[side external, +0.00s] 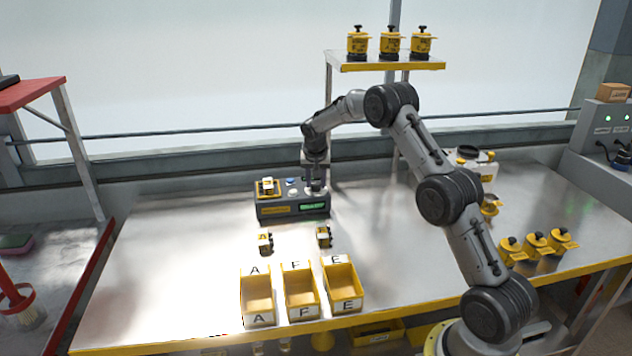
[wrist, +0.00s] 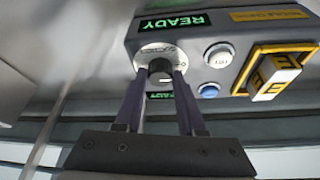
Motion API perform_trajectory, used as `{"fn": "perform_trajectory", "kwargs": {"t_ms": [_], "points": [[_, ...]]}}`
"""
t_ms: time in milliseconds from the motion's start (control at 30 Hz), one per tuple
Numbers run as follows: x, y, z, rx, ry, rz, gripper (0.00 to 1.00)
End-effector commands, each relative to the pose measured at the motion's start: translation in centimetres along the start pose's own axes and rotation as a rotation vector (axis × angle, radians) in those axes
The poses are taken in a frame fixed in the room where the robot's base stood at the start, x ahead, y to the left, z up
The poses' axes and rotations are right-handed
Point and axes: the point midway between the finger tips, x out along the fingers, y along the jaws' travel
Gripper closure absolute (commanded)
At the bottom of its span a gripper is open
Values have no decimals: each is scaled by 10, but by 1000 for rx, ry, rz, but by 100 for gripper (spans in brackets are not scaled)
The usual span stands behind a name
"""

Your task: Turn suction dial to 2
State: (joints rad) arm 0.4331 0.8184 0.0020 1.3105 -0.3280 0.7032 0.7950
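The suction dial (wrist: 160,68) is a dark round knob on a pale marked plate, on the grey seeder unit (side external: 292,211). In the wrist view the dial sits between the fingertips of my gripper (wrist: 160,74), one on each side. I cannot tell whether the fingers press on the knob or leave a small gap. The plate's marks are partly hidden and too small to read, so the setting is unclear. In the side view my gripper (side external: 314,184) points down at the unit's top right and largely hides the dial.
The unit has a green READY display (wrist: 172,23), a white button (wrist: 219,55), a blue button (wrist: 208,91) and a yellow-framed holder (wrist: 275,68). Two small blocks stand in front, then yellow bins (side external: 301,309) marked A, F and E. A raised shelf (side external: 385,65) stands behind.

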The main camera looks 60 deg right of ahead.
Motion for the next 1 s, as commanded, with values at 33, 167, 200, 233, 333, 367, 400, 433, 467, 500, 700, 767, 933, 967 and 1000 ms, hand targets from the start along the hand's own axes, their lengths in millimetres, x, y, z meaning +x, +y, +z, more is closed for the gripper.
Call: {"fn": "perform_trajectory", "kwargs": {"t_ms": [33, 167, 200, 233, 333, 367, 400, 433, 467, 500, 700, 767, 933, 967, 1000], "points": [[0, 0, 0, 0, 0, 0, 72], [0, 0, 0, 0, 0, 0, 96], [0, 0, 0, 0, 0, 0, 100], [0, 0, 0, 0, 0, 0, 100], [0, 0, 0, 0, 0, 1, 100], [0, 0, 0, 1, 0, 1, 100], [0, 0, 0, 3, 0, 2, 100], [0, 0, 0, 5, 0, 3, 100], [0, 0, 0, 8, 0, 4, 100], [-1, 0, 0, 14, 0, 7, 100], [0, -1, 0, 85, 1, 36, 100], [-1, -1, 0, 121, 1, 51, 100], [-1, -3, -1, 248, 2, 103, 100], [-1, -3, -1, 274, 2, 114, 100], [0, -3, -1, 309, 2, 129, 100]]}}
